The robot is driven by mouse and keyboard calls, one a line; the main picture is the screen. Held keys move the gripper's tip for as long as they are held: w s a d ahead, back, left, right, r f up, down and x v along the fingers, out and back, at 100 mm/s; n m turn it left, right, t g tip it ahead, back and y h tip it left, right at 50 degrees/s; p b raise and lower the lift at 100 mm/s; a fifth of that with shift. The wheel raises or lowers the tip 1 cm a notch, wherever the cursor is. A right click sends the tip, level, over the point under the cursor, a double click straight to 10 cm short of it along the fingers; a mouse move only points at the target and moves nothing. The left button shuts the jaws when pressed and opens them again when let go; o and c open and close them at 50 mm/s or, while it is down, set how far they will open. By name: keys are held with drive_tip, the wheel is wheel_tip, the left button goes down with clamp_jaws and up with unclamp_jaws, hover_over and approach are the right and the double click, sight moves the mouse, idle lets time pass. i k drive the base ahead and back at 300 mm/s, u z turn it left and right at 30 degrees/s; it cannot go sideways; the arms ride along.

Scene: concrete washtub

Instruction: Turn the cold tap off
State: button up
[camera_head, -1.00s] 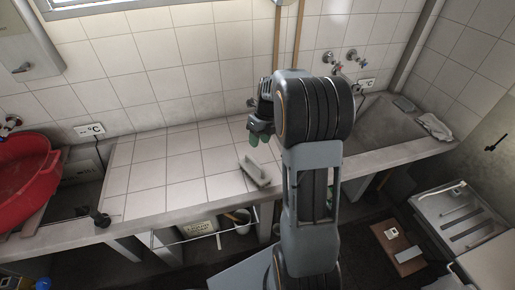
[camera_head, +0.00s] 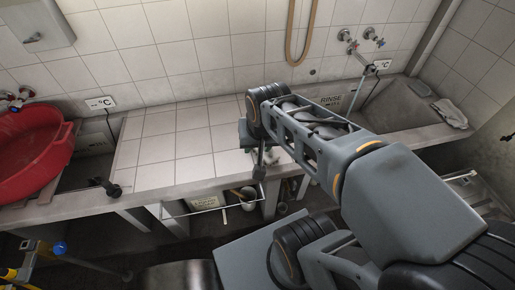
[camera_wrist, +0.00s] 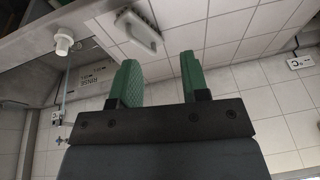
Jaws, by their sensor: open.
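Two wall taps are above the right basin: one has a blue handle (camera_head: 380,43) and one a red handle (camera_head: 352,47). Another pair is at the far left above the red tub, with a blue-handled tap (camera_head: 25,93) beside a red one.
The tiled counter (camera_head: 150,160) lies between the red tub (camera_head: 30,155) and the right basin (camera_head: 400,107). A pale brush-like block (camera_wrist: 140,32) lies beyond my fingers in the wrist view. A temperature display (camera_head: 382,64) hangs above the right basin. A cloth (camera_head: 450,113) lies at its right.

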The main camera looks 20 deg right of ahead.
sight(381, 43)
drive_tip(key=z, duration=1.45)
